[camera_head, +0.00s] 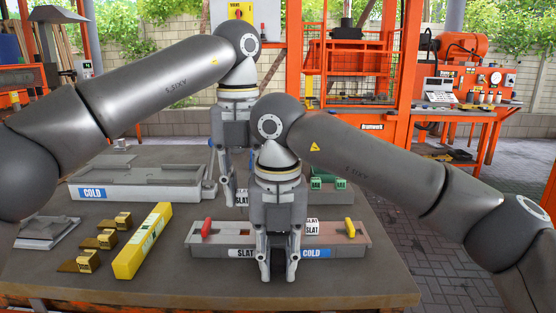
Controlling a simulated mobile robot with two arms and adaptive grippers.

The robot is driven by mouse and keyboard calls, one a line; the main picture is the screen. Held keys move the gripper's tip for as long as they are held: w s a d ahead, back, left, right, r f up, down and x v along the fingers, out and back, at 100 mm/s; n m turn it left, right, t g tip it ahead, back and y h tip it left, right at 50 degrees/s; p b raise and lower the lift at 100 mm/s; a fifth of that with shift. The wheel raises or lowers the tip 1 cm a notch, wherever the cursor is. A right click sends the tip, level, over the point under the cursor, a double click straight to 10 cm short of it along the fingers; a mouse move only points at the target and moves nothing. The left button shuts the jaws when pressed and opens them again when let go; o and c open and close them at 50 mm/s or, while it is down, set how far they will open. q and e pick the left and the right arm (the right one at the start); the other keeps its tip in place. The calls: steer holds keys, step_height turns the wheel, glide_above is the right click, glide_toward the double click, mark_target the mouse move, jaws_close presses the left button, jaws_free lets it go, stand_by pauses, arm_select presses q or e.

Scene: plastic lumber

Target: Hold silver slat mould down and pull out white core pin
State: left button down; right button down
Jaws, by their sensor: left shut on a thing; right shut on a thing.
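The silver slat mould (228,240), a long grey block with SLAT and COLD labels, lies across the front of the table. It has a red handle (207,228) at its left and a yellow one (350,227) at its right. My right gripper (278,272) points down at the middle of its front, shut on a dark part between its fingers. I cannot make out the white core pin for certain.
A second grey COLD mould (145,191) lies at back left. A yellow bar (143,240), several brass-coloured blocks (106,239) and a grey plate (47,232) are at left. Green blocks (330,183) sit behind the mould. The front right table is clear.

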arm_select(q)
steer(key=shift+r, duration=1.1)
arm_select(e)
steer(key=c, duration=1.2)
jaws_free()
steer(key=shift+o, duration=0.2)
arm_select(q)
step_height(320, 180, up, 7)
steer(key=p, duration=0.7)
arm_select(e)
step_height(320, 180, up, 18)
steer(key=shift+r, duration=0.25)
arm_select(q)
steer(key=shift+f, duration=0.15)
arm_select(e)
steer(key=shift+f, duration=0.1)
